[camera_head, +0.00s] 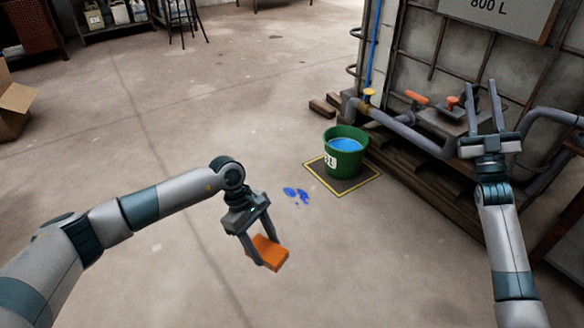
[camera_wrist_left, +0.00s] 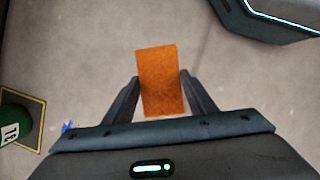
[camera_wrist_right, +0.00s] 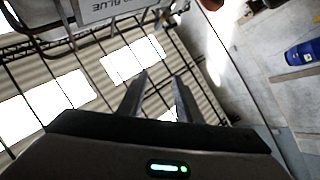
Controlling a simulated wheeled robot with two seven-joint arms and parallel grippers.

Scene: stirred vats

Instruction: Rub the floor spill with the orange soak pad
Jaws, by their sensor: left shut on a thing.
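The orange soak pad (camera_head: 269,252) is held between the fingers of my left gripper (camera_head: 262,258), above the bare floor. The pad also shows in the left wrist view (camera_wrist_left: 160,82), with a finger on each side of it. The blue floor spill (camera_head: 296,195) lies in a few small patches, behind and to the right of the pad in the head view. A bit of it shows in the left wrist view (camera_wrist_left: 68,127), partly hidden by my gripper. My right gripper (camera_head: 482,100) points up, open and empty, in front of the tank.
A green bucket (camera_head: 345,162) with blue liquid stands on a dark mat with a yellow edge (camera_head: 318,166), beside the spill. Pipes and valves (camera_head: 410,135) run along the tank at the right. A cardboard box (camera_head: 14,108) is at the left. The floor around the spill is otherwise clear.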

